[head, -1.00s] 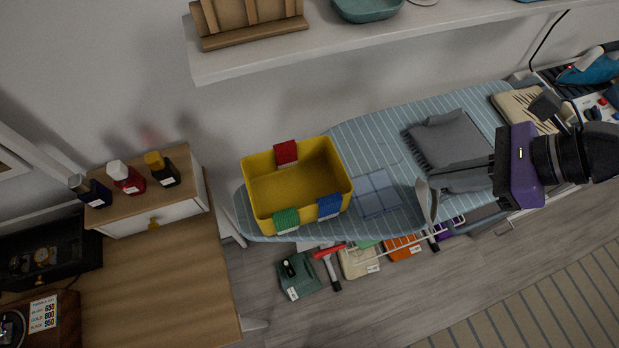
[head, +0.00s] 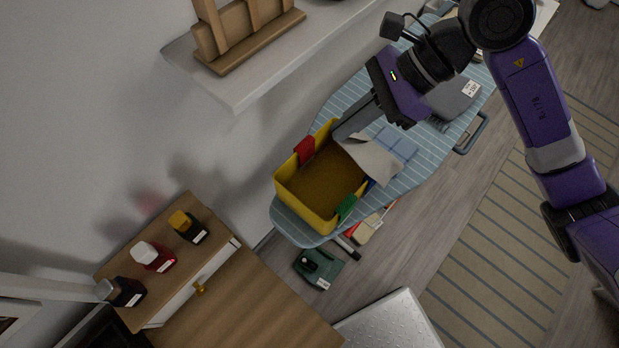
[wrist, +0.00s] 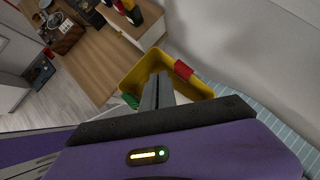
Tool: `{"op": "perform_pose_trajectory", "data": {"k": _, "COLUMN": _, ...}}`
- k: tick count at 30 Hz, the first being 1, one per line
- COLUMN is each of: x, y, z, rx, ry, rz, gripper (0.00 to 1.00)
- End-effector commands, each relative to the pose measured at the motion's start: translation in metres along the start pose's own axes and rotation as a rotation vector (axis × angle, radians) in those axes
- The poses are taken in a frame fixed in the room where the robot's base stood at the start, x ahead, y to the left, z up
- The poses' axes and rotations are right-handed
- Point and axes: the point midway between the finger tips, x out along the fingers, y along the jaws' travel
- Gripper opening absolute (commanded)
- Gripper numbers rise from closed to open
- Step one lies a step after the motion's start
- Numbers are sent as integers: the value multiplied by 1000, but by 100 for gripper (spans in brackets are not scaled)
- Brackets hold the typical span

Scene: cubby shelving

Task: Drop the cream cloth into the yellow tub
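The yellow tub (head: 318,212) stands upright and open on the ironing board, with red, green and blue patches on its rim. It also shows in the wrist view (wrist: 133,77). My gripper (head: 343,134) is at the tub's upper right edge in the head view, its grey fingers together. The cream cloth (head: 374,160) hangs from the fingertips, covering the tub's right rim and part of the board.
The striped ironing board (head: 405,187) carries a folded blue cloth (head: 399,143) right of the tub and a dark grey cloth (head: 452,95) beyond. A white shelf (head: 270,67) overhangs nearby. A wooden cabinet (head: 212,240) with bottles stands at lower left.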

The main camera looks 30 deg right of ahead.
Motion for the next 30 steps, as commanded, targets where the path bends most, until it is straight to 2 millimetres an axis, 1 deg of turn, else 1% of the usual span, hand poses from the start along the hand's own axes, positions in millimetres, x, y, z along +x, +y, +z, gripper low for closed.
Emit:
{"op": "perform_pose_trajectory", "data": {"k": 8, "x": 10, "y": 0, "z": -8, "rx": 1, "ry": -1, "rz": 0, "gripper": 0}}
{"op": "perform_pose_trajectory", "data": {"k": 18, "x": 38, "y": 0, "z": -32, "rx": 2, "ry": -1, "rz": 1, "gripper": 0}}
{"op": "perform_pose_trajectory", "data": {"k": 21, "x": 44, "y": 0, "z": -37, "rx": 2, "ry": -1, "rz": 0, "gripper": 0}}
{"op": "perform_pose_trajectory", "data": {"k": 30, "x": 46, "y": 0, "z": -39, "rx": 0, "ry": 0, "rz": 0, "gripper": 0}}
